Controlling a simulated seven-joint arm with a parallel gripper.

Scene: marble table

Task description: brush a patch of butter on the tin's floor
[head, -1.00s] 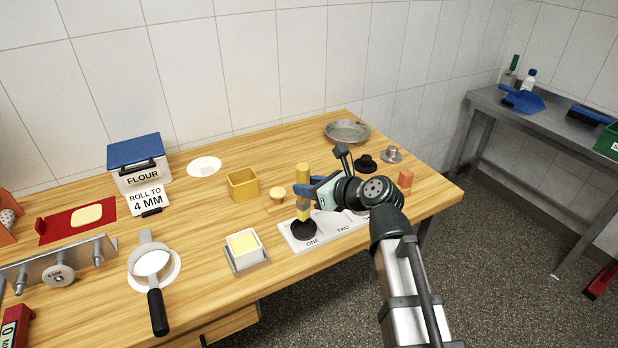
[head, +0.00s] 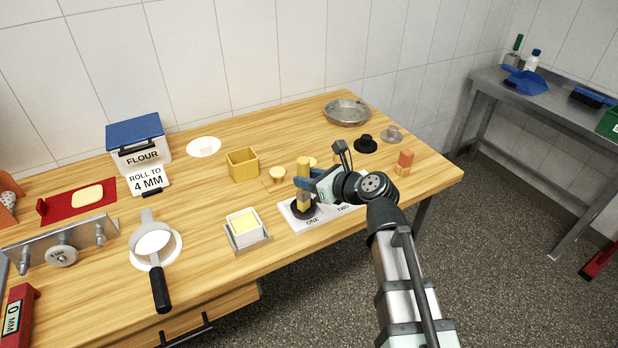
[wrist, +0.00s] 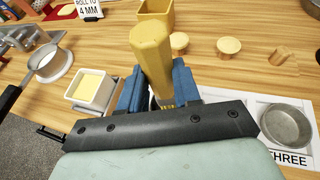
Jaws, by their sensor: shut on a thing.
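My gripper (head: 306,184) is shut on an upright yellow handle (head: 303,167), probably the brush. Its blue fingers lie on either side of the handle, which also fills the middle of the wrist view (wrist: 153,60). Butter (head: 243,224) sits in a white dish left of the board. A small round metal tin (wrist: 286,125) sits at THREE in the wrist view; my arm hides it in the head view. A larger metal pan (head: 347,113) stands at the back right.
A yellow square box (head: 242,163) and a small round tan piece (head: 277,173) stand behind the board. A black knobbed piece (head: 366,144) and an orange cylinder (head: 405,160) stand right. The wood between the box and pan is mostly clear.

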